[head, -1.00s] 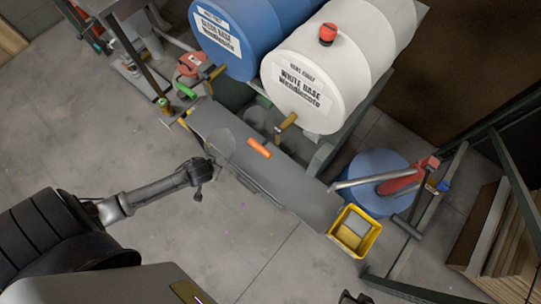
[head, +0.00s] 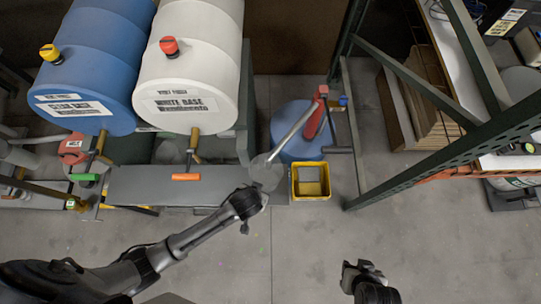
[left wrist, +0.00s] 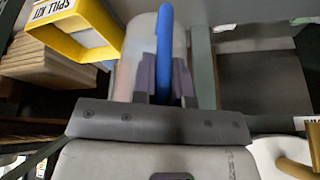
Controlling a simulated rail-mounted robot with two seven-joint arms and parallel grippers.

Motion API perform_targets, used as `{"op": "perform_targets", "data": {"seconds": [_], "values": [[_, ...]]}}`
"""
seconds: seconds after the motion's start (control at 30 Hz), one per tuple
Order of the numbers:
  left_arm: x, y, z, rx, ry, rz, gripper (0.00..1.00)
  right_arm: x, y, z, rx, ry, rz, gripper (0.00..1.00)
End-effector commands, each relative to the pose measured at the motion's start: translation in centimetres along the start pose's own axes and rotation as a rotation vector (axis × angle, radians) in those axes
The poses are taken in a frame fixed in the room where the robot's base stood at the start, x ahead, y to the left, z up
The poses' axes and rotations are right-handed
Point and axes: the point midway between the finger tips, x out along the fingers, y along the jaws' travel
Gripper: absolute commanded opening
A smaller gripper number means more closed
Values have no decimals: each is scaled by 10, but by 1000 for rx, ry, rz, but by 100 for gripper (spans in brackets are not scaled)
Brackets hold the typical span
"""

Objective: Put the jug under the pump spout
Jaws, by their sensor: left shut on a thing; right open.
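A clear jug (head: 266,174) is at the right end of the grey bench in the head view. My left gripper (head: 246,203) is at its near side. In the left wrist view, the left gripper's fingers (left wrist: 165,85) are shut on the jug's blue handle (left wrist: 165,35). The pump (head: 315,115) is red, on a blue drum (head: 292,146). Its grey spout (head: 292,131) slopes down-left, its tip overlapping the jug in the head view; I cannot tell the height between them. My right gripper (head: 362,272) is open and empty over the floor.
A yellow spill kit bin (head: 310,181) stands just right of the jug. The grey bench (head: 140,184) carries an orange-handled tap above it, below the white drum (head: 190,80) and blue drum (head: 88,65). A green rack frame (head: 435,160) stands at right. The near floor is clear.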

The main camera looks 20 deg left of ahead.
Motion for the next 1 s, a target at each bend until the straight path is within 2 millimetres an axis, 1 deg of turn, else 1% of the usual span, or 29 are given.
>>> {"op": "perform_targets", "data": {"seconds": [0.03,0.1,0.23,0.3,0.37,0.6,0.7,0.87,1.0], "values": [[-8,4,-5,-10,-2,9,0,-10,1,-4,-1,2,1,43],[-12,7,-9,-17,-6,16,0,-16,2,-6,-3,3,3,43],[-16,10,-14,-27,-5,25,0,-23,4,-8,-9,3,9,43],[-14,11,-13,-30,-7,28,0,-24,5,-8,-12,2,12,43],[-8,12,-11,-31,-9,29,0,-23,6,-8,-14,2,13,43],[29,13,2,-30,-9,29,0,-13,6,-4,-14,2,14,43],[38,14,6,-30,-7,30,0,-10,5,-4,-13,2,12,43],[44,14,8,-31,-6,31,0,-9,4,-4,-9,2,9,43],[54,14,12,-31,-8,30,0,-6,3,-2,-6,2,7,43]]}}
